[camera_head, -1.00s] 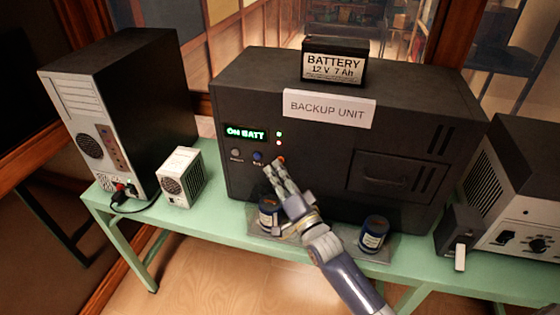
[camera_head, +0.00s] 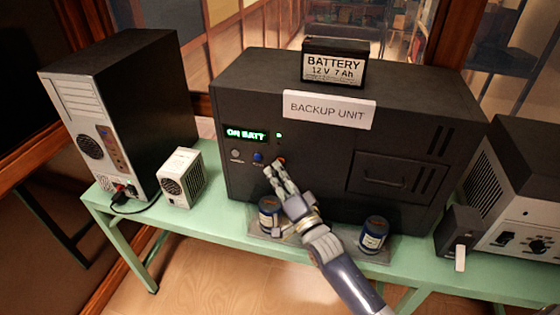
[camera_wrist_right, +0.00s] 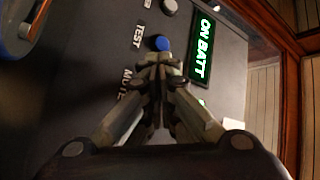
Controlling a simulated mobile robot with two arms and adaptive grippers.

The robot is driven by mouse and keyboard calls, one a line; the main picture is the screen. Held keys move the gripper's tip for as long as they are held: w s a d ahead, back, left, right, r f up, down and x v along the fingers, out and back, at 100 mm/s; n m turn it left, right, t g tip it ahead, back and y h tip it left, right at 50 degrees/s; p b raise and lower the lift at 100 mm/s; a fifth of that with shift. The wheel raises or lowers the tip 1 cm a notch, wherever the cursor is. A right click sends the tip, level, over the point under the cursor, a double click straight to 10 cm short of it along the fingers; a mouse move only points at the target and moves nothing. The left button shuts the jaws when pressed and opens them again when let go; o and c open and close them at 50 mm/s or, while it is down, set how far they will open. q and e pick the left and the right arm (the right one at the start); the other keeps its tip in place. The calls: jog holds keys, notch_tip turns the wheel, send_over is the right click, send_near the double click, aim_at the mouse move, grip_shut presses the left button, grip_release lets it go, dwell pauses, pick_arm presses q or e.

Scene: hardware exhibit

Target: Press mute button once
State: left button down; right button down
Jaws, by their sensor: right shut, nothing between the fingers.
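The black backup unit (camera_head: 330,165) stands on the green bench. Its front has a lit ON BATT display (camera_head: 246,134), a grey button (camera_head: 235,154), a blue button (camera_head: 258,156) and an orange button (camera_head: 281,160). In the wrist view, the TEST label (camera_wrist_right: 138,33) lines up with the blue button (camera_wrist_right: 161,43). The MUTE label (camera_wrist_right: 125,80) is farther down, and the button beside it is hidden behind my fingers. My right gripper (camera_head: 270,169) is shut and empty, just below and left of the orange button. I cannot tell whether it touches the panel. My left gripper is out of view.
A battery (camera_head: 334,64) sits on top. A computer tower (camera_head: 120,120) and small white box (camera_head: 181,178) stand left; more equipment (camera_head: 520,205) stands right.

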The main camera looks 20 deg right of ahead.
jog(key=shift+s+a, duration=0.3)
jog(key=shift+s, duration=0.2)
jog(key=shift+s+a+p, duration=0.35)
jog(key=shift+s+p, duration=0.1)
jog(key=shift+p, duration=0.1)
jog(key=shift+s+a+p, duration=0.35)
jog(key=shift+s+a, duration=0.15)
jog(key=shift+s, duration=0.3)
jog(key=shift+s+a+p, duration=0.3)
jog(key=shift+s+a, duration=0.2)
jog(key=shift+s, duration=0.3)
